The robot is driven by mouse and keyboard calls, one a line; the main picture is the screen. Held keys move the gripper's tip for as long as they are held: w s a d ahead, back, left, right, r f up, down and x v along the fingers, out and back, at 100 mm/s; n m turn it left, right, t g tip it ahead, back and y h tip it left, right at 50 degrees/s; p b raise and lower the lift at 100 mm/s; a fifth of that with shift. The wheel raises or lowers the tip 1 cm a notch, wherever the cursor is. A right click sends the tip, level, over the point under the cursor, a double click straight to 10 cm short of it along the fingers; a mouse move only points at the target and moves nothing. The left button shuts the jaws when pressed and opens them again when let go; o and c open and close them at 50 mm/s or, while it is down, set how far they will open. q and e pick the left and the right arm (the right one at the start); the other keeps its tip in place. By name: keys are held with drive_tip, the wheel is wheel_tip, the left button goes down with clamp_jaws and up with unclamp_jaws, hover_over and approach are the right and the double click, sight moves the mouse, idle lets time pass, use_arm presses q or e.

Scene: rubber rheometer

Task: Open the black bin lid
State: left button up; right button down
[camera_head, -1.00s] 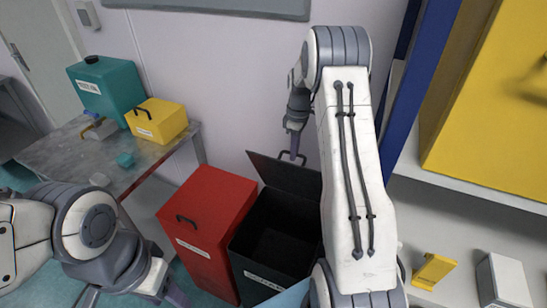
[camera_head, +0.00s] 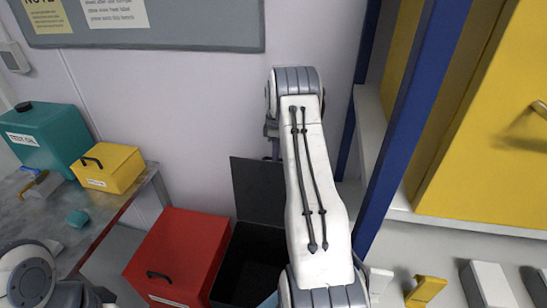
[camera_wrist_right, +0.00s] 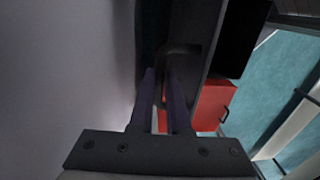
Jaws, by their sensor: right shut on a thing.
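The black bin (camera_head: 247,262) stands open beside the red bin, its dark inside showing in the head view. Its black lid (camera_head: 256,192) is up, standing nearly upright at the bin's back edge against the wall side. My right arm crosses in front of part of the bin and lid. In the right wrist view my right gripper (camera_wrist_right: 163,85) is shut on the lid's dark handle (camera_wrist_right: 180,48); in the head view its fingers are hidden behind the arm. Part of my left arm shows at the lower left, with its gripper out of view.
The red bin (camera_head: 180,255) is close on the left of the black bin. A table (camera_head: 100,215) at left holds a yellow box (camera_head: 108,170) and a teal container (camera_head: 45,138). A blue post (camera_head: 405,125) and shelving with a yellow cabinet (camera_head: 490,130) stand close on the right.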

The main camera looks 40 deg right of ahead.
drive_tip(key=shift+s+a+f, duration=0.1)
drive_tip(key=shift+f, duration=0.15)
drive_tip(key=c, duration=0.9)
unclamp_jaws()
drive_tip(key=shift+r, duration=0.1)
drive_tip(key=shift+r, duration=0.15)
drive_tip(key=shift+r, duration=0.35)
drive_tip(key=r, duration=0.3)
drive_tip(key=r+b, duration=0.1)
drive_tip(key=r, duration=0.2)
drive_tip(key=r+b, duration=0.1)
drive_tip(key=r, duration=0.2)
drive_tip(key=shift+w+d+r, duration=0.25)
drive_tip(key=shift+w+d, duration=0.1)
